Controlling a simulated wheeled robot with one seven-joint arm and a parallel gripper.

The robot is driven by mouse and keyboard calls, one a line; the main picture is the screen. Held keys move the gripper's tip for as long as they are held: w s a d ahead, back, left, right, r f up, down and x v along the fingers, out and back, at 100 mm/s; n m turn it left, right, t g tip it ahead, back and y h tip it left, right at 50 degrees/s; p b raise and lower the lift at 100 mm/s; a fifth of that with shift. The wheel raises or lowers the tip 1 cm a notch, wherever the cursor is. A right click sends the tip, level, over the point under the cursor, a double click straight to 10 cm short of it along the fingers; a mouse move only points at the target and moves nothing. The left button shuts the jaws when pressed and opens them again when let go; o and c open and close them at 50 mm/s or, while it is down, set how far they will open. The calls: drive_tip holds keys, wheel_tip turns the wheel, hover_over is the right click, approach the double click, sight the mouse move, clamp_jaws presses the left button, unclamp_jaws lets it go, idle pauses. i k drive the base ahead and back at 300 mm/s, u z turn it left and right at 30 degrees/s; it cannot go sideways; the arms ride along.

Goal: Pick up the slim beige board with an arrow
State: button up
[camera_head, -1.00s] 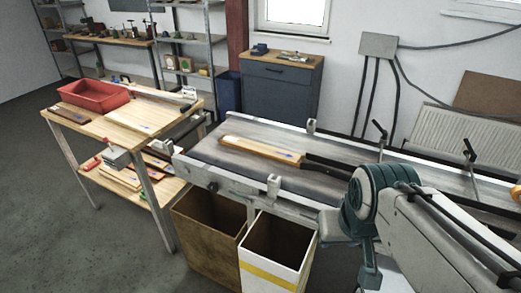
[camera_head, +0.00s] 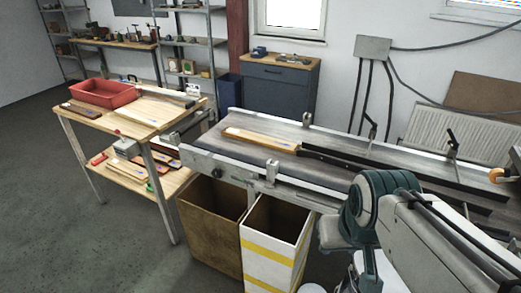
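A slim beige board (camera_head: 258,139) lies flat on the conveyor (camera_head: 190,160), near its left end. It has a small blue mark by its left tip; whether that is an arrow is too small to tell. My arm stands at the lower right, in front of the conveyor and apart from the beige board. My gripper is not visible, so its fingers and anything in them cannot be seen.
A brown bin (camera_head: 215,235) and a white bin with yellow stripes (camera_head: 268,262) stand below the conveyor. At left, a wooden table holds a red tray (camera_head: 105,92), a pale board (camera_head: 150,110) and a dark board (camera_head: 80,110). Clamps (camera_head: 452,143) line the conveyor's far side.

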sight(290, 148)
drive_tip(key=u, duration=1.7)
drive_tip(key=i, duration=2.05)
drive_tip(key=z, duration=0.95)
drive_tip(key=i, duration=0.55)
drive_tip(key=z, duration=0.65)
